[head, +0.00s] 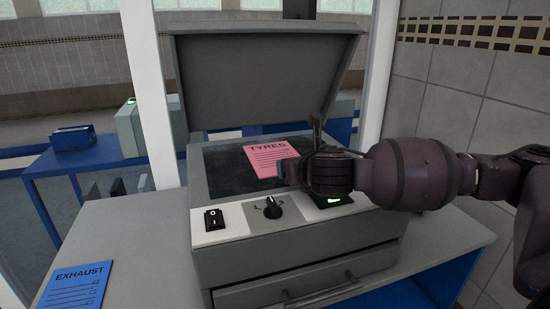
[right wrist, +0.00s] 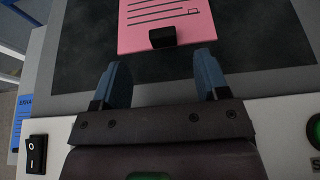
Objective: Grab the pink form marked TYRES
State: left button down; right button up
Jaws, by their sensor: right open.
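The pink form marked TYRES (head: 268,157) lies on the dark glass of a grey copier-like machine (head: 300,250) whose lid is raised. The right wrist view shows the form's lower part (right wrist: 165,15), with a small black block (right wrist: 162,37) at its near edge. My right gripper (head: 288,172) reaches in from the right over the glass and covers the form's lower right corner in the head view. Its two blue fingers (right wrist: 162,75) are apart with nothing between them, just short of the form's near edge. My left gripper is out of view.
The raised lid (head: 262,80) stands behind the glass. A power switch (head: 214,219), a knob (head: 272,207) and a green-lit button (head: 334,199) line the front panel. A blue EXHAUST form (head: 75,288) lies on the grey table (head: 140,250), which has free room at left.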

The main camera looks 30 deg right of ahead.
jog(key=shift+x, duration=3.65)
jog(key=shift+d+r, duration=0.1)
jog(key=c, duration=1.1)
